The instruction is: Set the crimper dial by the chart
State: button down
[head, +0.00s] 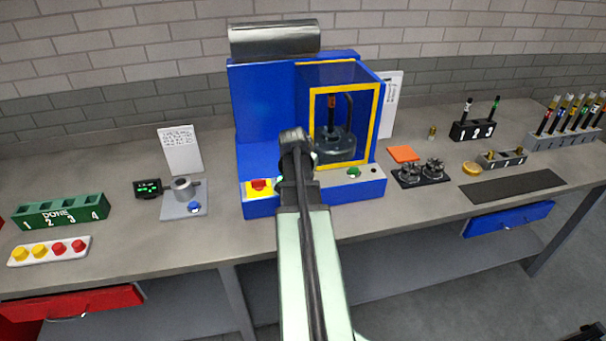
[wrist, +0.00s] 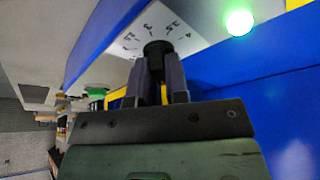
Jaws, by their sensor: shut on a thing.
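The blue crimper (head: 262,110) stands at the middle of the bench, with a yellow-framed window on its right half. In the wrist view, my gripper (wrist: 157,72) is shut on the black dial knob (wrist: 158,47), a finger on each side. The white dial face (wrist: 185,27) shows black marks and figures around the knob. They are tilted and too small to read surely, and the knob's pointer cannot be made out. In the head view my arm hides the dial and fingertips. A white sheet with printed rows (head: 180,150), perhaps the chart, stands left of the crimper; its text is unreadable.
A green lamp (wrist: 239,22) glows beside the dial. A red button on yellow (head: 259,185) and a green button (head: 353,172) sit on the crimper's front. A green rack (head: 60,212) is left; black fixtures (head: 421,173) and tube racks are right. Another white sheet (head: 392,100) stands behind.

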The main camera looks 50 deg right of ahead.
jog(key=shift+s+a+f, duration=0.1)
jog(key=c, duration=1.1)
grip_release()
jog(key=shift+r+p, duration=0.3)
jog(key=p+v, duration=0.9)
jog(key=v, duration=0.1)
jog(key=shift+r, duration=0.1)
